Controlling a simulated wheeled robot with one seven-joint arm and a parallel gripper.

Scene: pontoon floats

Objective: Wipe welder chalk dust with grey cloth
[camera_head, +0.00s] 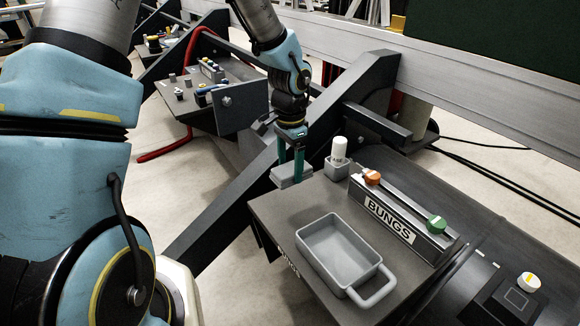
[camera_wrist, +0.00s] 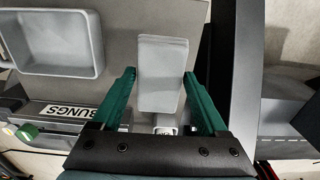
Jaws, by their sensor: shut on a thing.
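My gripper (camera_head: 290,163) points down at the far left corner of the dark grey bench with the tray. It is shut on a light grey folded block, which looks like the grey cloth (camera_head: 292,175). In the wrist view the grey cloth (camera_wrist: 162,70) sits between the two green fingers of my gripper (camera_wrist: 160,85) and sticks out past their tips. It appears at the bench's edge; whether it touches the bench I cannot tell. I cannot make out any chalk dust, nor say for sure which thing is the welder.
A grey handled tray (camera_head: 340,255) stands empty on the bench (camera_head: 285,215). Behind it are a white-capped bottle (camera_head: 339,150) and a BUNGS rack (camera_head: 390,222) with orange and green knobs. A dark beam (camera_head: 225,205) runs beside the bench. Another loaded shelf (camera_head: 240,115) stands farther back.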

